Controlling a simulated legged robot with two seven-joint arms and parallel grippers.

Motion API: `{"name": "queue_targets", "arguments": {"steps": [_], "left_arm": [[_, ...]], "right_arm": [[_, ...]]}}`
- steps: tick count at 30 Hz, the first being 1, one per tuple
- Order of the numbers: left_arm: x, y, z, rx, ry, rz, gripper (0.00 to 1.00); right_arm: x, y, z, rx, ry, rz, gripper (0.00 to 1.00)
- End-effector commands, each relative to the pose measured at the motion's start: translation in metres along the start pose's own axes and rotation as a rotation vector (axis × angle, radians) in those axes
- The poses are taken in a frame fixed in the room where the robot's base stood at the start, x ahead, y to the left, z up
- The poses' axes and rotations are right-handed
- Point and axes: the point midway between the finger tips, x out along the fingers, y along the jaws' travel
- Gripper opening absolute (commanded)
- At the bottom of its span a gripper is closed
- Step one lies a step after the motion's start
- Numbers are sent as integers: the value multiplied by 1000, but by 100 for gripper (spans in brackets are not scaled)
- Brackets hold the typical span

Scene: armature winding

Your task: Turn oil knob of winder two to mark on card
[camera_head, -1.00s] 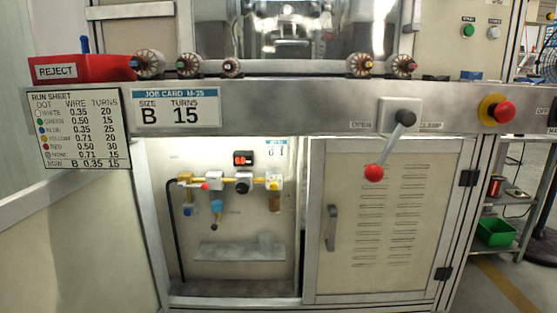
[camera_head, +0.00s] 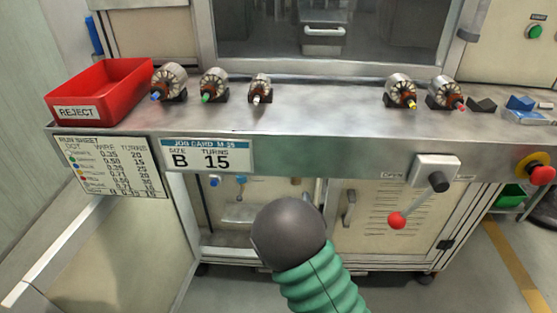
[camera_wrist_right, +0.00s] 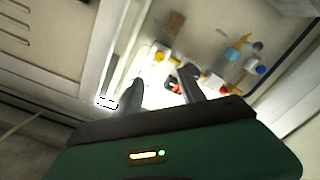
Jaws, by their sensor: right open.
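The open cabinet bay below the bench holds a row of air and oil fittings. In the head view my right arm (camera_head: 290,235) covers most of it; a blue knob (camera_head: 214,181) and a blue bowl (camera_head: 240,181) show. In the right wrist view, the fittings appear upside down: a yellow knob (camera_wrist_right: 160,57) near a brown bowl (camera_wrist_right: 174,23), and a blue bowl (camera_wrist_right: 236,52). My right gripper (camera_wrist_right: 160,88) is open, its fingers pointing towards the row; I see nothing held. A red switch (camera_wrist_right: 175,86) shows between the fingers. My left gripper is out of view.
The job card (camera_head: 206,156) and run sheet (camera_head: 112,167) hang on the bench front. A lever with a red ball (camera_head: 397,220) and a red stop button (camera_head: 541,174) are at right. A red reject bin (camera_head: 100,92) and several armatures (camera_head: 213,84) stand on the bench.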

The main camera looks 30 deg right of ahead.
Motion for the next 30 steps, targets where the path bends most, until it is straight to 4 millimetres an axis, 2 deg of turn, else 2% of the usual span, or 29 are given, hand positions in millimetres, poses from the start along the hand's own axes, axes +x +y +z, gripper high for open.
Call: {"name": "queue_targets", "arguments": {"steps": [12,18,23,30], "left_arm": [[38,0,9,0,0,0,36],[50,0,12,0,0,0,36],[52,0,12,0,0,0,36],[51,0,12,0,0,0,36]], "right_arm": [[106,-4,5,4,1,1,47],[145,-3,4,5,0,-1,47],[157,-2,2,4,0,-3,47],[157,-1,1,4,-1,-3,46]]}}
